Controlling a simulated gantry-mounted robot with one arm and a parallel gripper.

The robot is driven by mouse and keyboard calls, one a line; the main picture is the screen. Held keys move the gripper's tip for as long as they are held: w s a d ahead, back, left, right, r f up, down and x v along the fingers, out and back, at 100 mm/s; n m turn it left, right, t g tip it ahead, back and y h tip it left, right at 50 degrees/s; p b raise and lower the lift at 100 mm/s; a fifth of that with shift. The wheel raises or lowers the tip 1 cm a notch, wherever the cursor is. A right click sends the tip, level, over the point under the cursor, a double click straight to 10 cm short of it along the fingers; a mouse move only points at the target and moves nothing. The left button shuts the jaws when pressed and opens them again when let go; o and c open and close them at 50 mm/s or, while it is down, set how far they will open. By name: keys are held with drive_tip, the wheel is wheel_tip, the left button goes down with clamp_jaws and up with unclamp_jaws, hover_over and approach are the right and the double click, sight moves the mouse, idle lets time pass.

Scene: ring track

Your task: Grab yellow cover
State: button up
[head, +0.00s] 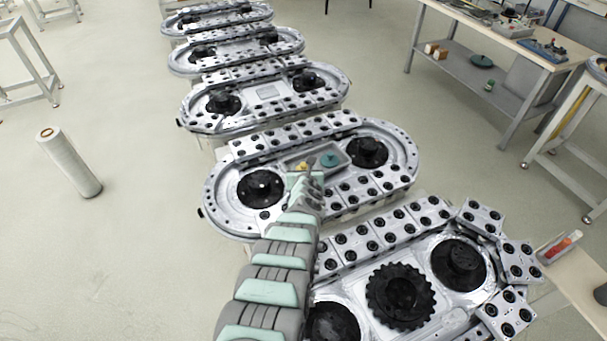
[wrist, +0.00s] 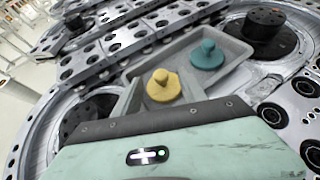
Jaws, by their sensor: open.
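The yellow cover (head: 302,166) is a small round piece with a knob on top. It sits in a grey tray (head: 343,155) between two black hubs on the second ring track from the front. In the wrist view the yellow cover (wrist: 163,87) is just beyond the front edge of my gripper's housing. A teal cover (head: 330,160) of like shape sits to its right in the tray; it also shows in the wrist view (wrist: 206,55). My gripper (head: 311,170) is open and empty, close above the tray by the yellow cover. Its fingertips are hard to make out.
Black hubs (head: 261,188) and (head: 367,152) stand on either side of the tray. Rows of plates with black holes (head: 375,189) lie along the track. More ring tracks (head: 265,95) stand behind. A workbench (head: 490,40) is at the right.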

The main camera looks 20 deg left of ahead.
drive_tip(key=shift+w+a+f+b, duration=0.15)
drive_tip(key=shift+w+f+b, duration=0.45)
drive_tip(key=shift+b, duration=0.4)
drive_tip(key=shift+w+a+r+b, duration=0.15)
drive_tip(key=shift+w+b, duration=0.1)
drive_tip(key=shift+b, duration=0.15)
drive_tip(key=shift+c, duration=0.4)
clamp_jaws()
